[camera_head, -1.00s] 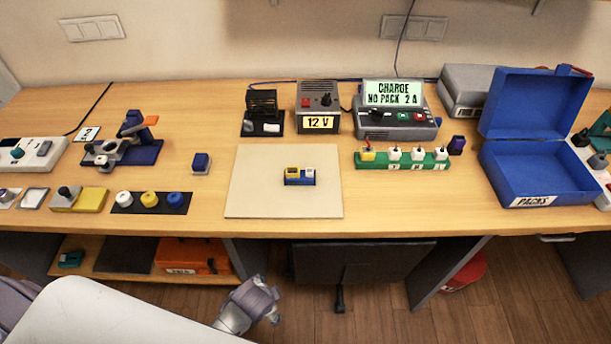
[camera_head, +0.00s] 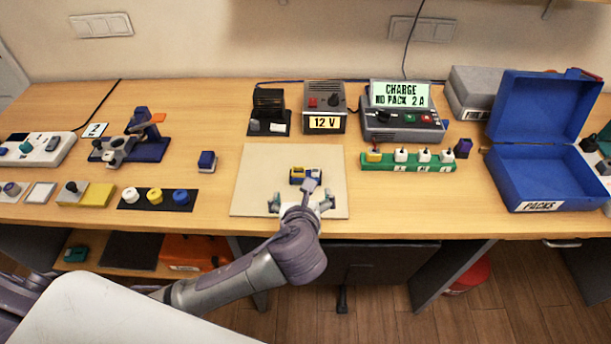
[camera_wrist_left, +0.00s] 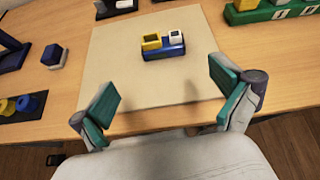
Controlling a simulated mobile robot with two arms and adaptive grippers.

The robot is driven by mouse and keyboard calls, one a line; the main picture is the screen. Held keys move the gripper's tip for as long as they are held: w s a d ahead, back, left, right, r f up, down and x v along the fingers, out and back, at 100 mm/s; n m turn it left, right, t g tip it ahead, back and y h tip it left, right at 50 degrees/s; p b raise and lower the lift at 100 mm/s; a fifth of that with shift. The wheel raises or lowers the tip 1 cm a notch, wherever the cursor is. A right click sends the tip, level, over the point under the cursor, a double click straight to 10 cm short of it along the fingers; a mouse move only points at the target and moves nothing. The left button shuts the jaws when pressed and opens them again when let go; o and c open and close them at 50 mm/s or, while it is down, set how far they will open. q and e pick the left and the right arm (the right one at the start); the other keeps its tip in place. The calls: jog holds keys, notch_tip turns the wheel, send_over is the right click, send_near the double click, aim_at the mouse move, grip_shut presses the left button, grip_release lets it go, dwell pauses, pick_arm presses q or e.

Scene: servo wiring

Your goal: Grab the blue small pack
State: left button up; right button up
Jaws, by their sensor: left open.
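A small blue block with a yellow socket and a white socket on top (camera_head: 297,180) lies on the beige mat (camera_head: 255,165). It also shows in the left wrist view (camera_wrist_left: 165,52). A smaller dark blue block (camera_head: 207,161) stands on the wood left of the mat. I cannot tell by sight which one is the pack. My left gripper (camera_head: 301,202) is open and empty over the mat's front part, on the near side of the socketed block. Its teal finger pads (camera_wrist_left: 165,95) stand wide apart, with the block beyond them. My right gripper is not in view.
A 12 V box (camera_head: 324,105) and a charger (camera_head: 402,125) stand behind the mat. A green strip of sockets (camera_head: 408,163) and a dark purple block (camera_head: 463,148) are to the right, then an open blue case labelled PACKS (camera_head: 545,175). Knobs on a dark plate (camera_head: 158,198) lie left.

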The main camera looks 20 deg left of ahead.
pick_arm(q)
jog(key=m, duration=0.1)
send_near(306, 174)
jog(key=x, duration=0.3)
jog(key=shift+w+a+r, duration=0.1)
jog(key=shift+w+a, duration=0.1)
jog(key=shift+w, duration=0.3)
jog(key=shift+x, duration=0.85)
jog(key=shift+f+p+x, duration=0.2)
jog(key=shift+p+x, duration=0.05)
jog(key=shift+x, duration=0.9)
jog(key=shift+f+p+x, duration=0.15)
jog(key=shift+p+x, duration=0.1)
jog(key=shift+x, duration=0.95)
jog(key=shift+s+d, duration=0.1)
jog(key=shift+s, duration=0.15)
jog(key=c, duration=1)
jog(key=shift+r, duration=0.1)
